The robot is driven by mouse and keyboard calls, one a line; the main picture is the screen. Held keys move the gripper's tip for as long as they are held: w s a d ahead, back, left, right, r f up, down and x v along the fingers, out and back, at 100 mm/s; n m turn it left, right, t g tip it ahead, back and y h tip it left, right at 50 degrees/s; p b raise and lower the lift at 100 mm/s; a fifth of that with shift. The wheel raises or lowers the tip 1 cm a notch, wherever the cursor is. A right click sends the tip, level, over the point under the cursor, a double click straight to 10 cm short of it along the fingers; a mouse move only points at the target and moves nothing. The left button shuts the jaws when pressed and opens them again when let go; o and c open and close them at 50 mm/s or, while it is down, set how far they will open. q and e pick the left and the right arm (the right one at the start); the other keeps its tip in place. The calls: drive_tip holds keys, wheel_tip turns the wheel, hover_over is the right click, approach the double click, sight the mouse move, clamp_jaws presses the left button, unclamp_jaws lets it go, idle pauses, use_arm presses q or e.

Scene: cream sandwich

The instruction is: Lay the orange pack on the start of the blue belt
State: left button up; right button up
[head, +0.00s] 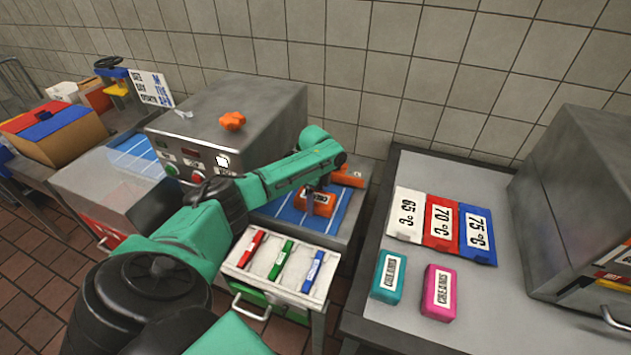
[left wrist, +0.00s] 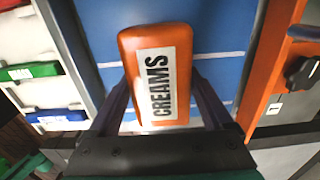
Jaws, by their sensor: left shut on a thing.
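The orange pack (head: 318,202) with a white label is at the near part of the blue belt (head: 291,214), below my left gripper (head: 318,193). In the left wrist view the orange pack (left wrist: 155,75) reads CREAMS and sits between the two fingers of my left gripper (left wrist: 160,105), which is shut on it. The blue belt (left wrist: 205,28) with white cross lines lies behind and under the pack. I cannot tell whether the pack touches the belt. My right gripper is not in view.
A grey machine (head: 240,115) stands over the belt. An orange frame piece (head: 347,177) is close beside the gripper, also in the wrist view (left wrist: 268,55). A white tray (head: 240,262) with coloured markers is in front. Teal (head: 388,276) and pink (head: 438,293) packs lie on the right table.

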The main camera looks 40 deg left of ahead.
use_arm(q)
drive_tip(key=o, duration=1.2)
drive_tip(key=shift+r, duration=0.1)
wheel_tip(320, 180, up, 14)
drive_tip(key=shift+r+b, duration=0.25)
drive_tip(key=shift+b, duration=0.85)
